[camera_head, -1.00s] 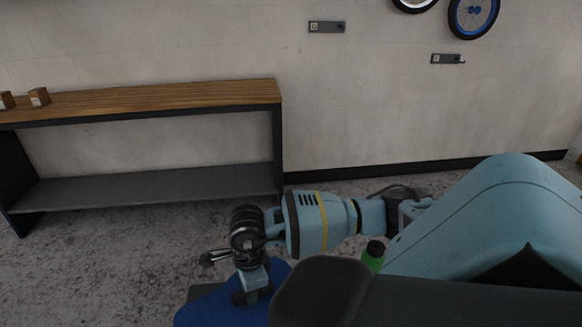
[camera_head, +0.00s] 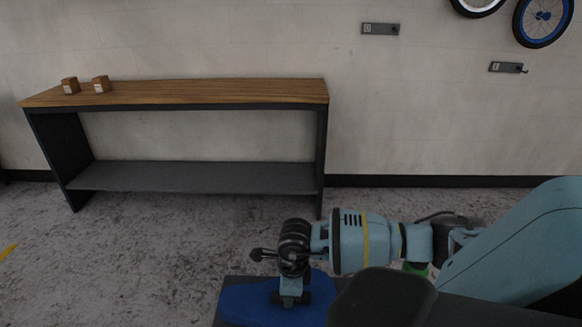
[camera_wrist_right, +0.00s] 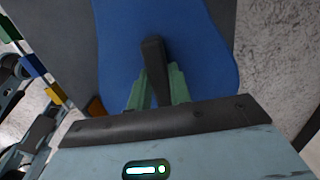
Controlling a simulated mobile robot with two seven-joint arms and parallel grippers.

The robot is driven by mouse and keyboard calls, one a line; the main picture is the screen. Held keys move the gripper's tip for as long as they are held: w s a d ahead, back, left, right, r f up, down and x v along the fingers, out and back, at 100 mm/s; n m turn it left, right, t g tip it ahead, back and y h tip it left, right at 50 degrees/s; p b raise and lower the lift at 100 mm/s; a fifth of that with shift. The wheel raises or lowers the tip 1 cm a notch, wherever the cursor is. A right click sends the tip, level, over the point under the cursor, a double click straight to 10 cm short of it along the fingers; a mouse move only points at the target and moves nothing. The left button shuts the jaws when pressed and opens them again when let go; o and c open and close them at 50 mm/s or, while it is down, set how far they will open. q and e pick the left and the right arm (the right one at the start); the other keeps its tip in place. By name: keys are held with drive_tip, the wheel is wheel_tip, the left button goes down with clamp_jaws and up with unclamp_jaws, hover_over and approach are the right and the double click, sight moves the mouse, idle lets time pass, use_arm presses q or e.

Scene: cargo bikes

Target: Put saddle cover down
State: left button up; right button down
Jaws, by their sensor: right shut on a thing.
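The saddle cover is a smooth blue piece (camera_head: 245,303) low in the middle of the head view, partly hidden by my right arm. It fills much of the right wrist view (camera_wrist_right: 200,60). My right gripper (camera_head: 290,298) points down at it. In the wrist view the green fingers (camera_wrist_right: 158,88) are shut on a black upright tab on top of the blue piece. Whether the cover is resting on the dark surface under it or is held above it, I cannot tell. My left gripper is not in view.
A long bench with a wooden top (camera_head: 200,93) and a grey lower shelf (camera_head: 190,177) stands against the wall. Two small wooden blocks (camera_head: 101,84) sit at its left end; the rest of the top is clear. Concrete floor (camera_head: 140,250) lies open before it. Wall hooks (camera_head: 508,67) are at right.

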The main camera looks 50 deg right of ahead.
drive_tip(key=shift+f, duration=1.9)
drive_tip(key=shift+f, duration=0.2)
drive_tip(key=c, duration=1.3)
unclamp_jaws()
drive_tip(key=shift+r, duration=0.15)
drive_tip(key=r, duration=1.2)
drive_tip(key=shift+s+d, duration=0.3)
drive_tip(key=shift+s, duration=0.05)
